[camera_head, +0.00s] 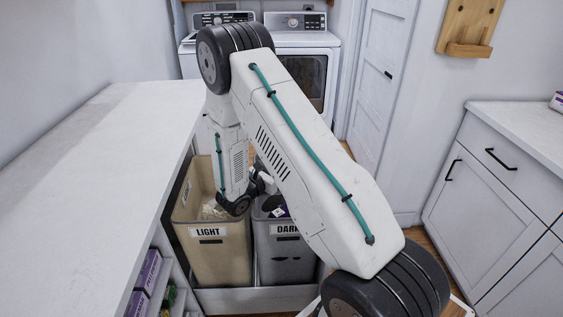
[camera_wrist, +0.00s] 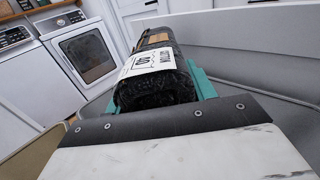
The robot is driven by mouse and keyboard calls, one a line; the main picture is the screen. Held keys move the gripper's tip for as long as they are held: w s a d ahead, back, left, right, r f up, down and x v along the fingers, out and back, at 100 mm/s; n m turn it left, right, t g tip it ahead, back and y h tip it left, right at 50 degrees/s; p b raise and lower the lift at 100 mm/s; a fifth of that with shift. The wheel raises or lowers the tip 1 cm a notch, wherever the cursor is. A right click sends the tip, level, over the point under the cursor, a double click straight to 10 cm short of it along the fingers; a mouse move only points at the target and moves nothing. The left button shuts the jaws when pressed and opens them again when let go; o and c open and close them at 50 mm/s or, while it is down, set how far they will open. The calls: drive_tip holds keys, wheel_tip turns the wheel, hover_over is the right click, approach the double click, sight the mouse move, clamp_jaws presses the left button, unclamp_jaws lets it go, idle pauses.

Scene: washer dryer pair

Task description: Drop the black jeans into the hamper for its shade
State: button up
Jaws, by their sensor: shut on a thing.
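The black jeans (camera_wrist: 158,88), a dark roll with a white paper band, fill the middle of the wrist view. My gripper (camera_wrist: 200,82), with teal fingers, is shut on them. The grey hamper labelled DARK (camera_head: 285,257) stands right of the beige hamper labelled LIGHT (camera_head: 212,257). In the head view my gripper is over the DARK hamper's opening, mostly hidden by my arm. I cannot tell how far the roll is below the rim.
A white counter (camera_head: 90,170) runs along the left, with purple boxes (camera_head: 147,270) on shelves below. Washer and dryer (camera_head: 300,60) stand at the back. White cabinets (camera_head: 490,190) are at right. Pale cloth (camera_head: 212,210) lies in the LIGHT hamper.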

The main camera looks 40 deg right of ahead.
drive_tip(key=shift+f, duration=0.15)
drive_tip(key=o, duration=1.5)
drive_tip(key=shift+a, duration=0.15)
drive_tip(key=a, duration=0.5)
drive_tip(key=s+a, duration=0.1)
drive_tip(key=a, duration=0.1)
drive_tip(key=shift+s+a, duration=0.1)
drive_tip(key=shift+a, duration=0.15)
drive_tip(key=shift+f, duration=0.1)
